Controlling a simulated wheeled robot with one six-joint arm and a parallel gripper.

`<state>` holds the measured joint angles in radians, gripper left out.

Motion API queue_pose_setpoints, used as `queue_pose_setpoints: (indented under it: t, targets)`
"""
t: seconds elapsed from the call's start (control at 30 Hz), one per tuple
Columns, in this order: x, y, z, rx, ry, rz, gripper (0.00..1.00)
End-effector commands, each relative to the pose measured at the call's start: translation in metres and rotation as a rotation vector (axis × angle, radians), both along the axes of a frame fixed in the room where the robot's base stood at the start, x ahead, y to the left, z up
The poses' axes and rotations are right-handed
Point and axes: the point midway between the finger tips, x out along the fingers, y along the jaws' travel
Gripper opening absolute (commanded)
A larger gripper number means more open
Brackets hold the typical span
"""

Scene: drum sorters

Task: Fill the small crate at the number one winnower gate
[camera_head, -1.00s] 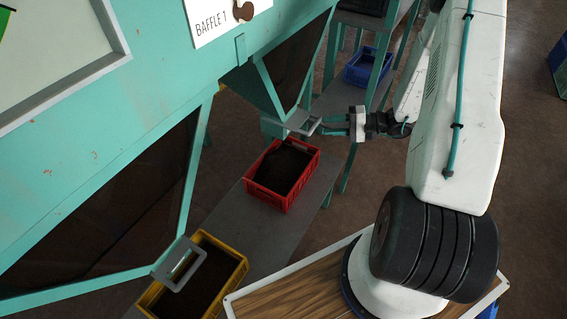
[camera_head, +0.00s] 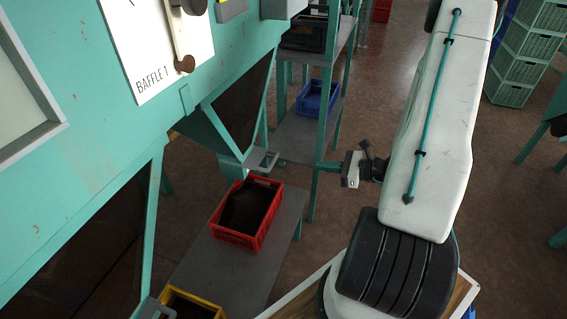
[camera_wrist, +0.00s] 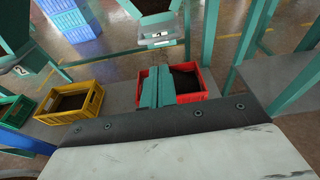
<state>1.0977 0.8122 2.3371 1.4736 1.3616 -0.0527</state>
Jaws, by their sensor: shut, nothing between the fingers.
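A red crate (camera_head: 236,236) stands on a grey bench below a teal chute with a grey gate handle (camera_head: 262,161). Its inside is dark; I cannot tell how high any fill reaches. A yellow crate (camera_head: 186,297) is nearer, cut by the lower edge. My gripper (camera_head: 347,169) is to the right of the gate, apart from it and empty; its fingers hardly show there. In the wrist view its teal fingers (camera_wrist: 155,82) are shut and overlap the red crate (camera_wrist: 199,95). The gate (camera_wrist: 160,42) is above that crate, and the yellow crate (camera_wrist: 71,114) is at left, near a "2" label.
A panel marked BAFFLE 1 (camera_head: 175,45) carries a lever with a brown knob. A blue crate (camera_head: 317,98) stands on a farther shelf. Green stacked crates (camera_head: 522,55) are at upper right. Teal posts (camera_head: 317,190) stand between the bench and my arm. Brown floor is open beyond.

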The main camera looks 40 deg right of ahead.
Motion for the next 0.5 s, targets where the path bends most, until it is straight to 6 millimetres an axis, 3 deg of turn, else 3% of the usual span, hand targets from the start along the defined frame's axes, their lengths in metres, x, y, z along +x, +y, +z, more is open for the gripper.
queue_pose_setpoints:
  t: [0.23, 0.5]
  targets:
    - [0.014, 0.009, -0.004, 0.04, 0.027, -0.005, 0.0]
    - [0.059, 0.039, -0.016, 0.038, 0.026, -0.003, 0.0]
